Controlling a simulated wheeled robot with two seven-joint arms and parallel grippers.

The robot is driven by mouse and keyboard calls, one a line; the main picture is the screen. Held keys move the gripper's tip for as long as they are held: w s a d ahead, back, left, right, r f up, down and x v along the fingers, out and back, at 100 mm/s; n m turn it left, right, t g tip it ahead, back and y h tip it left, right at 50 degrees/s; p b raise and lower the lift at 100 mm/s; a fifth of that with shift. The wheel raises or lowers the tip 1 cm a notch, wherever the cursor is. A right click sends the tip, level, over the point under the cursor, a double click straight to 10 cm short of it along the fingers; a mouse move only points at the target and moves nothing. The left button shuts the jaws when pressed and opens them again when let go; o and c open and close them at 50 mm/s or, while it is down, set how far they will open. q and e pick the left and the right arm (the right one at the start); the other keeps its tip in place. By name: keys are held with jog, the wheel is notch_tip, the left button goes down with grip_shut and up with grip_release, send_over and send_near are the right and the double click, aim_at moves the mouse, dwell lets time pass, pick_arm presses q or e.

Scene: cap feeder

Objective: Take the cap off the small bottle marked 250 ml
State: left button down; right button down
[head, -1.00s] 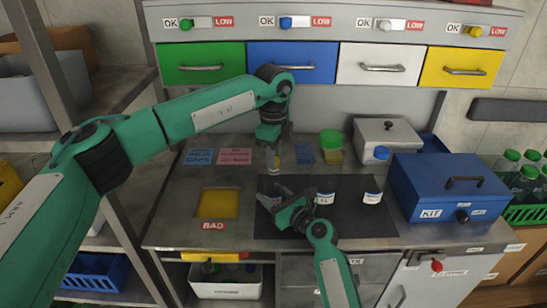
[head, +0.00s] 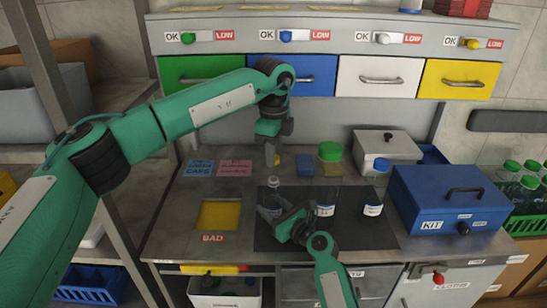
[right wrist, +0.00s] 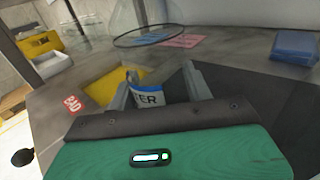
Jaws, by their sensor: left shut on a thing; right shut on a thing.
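The small clear bottle (head: 268,199) stands at the left of the dark mat. Its neck shows bare in the head view. My right gripper (head: 276,214) is shut around its body; the right wrist view shows the fingers on either side of a white and blue label (right wrist: 147,97) ending in "TER". The 250 ml mark is not readable. My left gripper (head: 272,158) is above the bottle, pointing down and shut on a small yellow cap (head: 277,160). A gap shows between cap and neck.
A green-capped bottle (head: 329,177) and a blue-capped bottle (head: 374,194) stand to the right on the mat (head: 350,235). A blue KIT box (head: 436,196) is farther right. A yellow BAD opening (head: 220,215) is left. Coloured drawers (head: 292,75) hang behind.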

jog(key=c, duration=0.5)
grip_release()
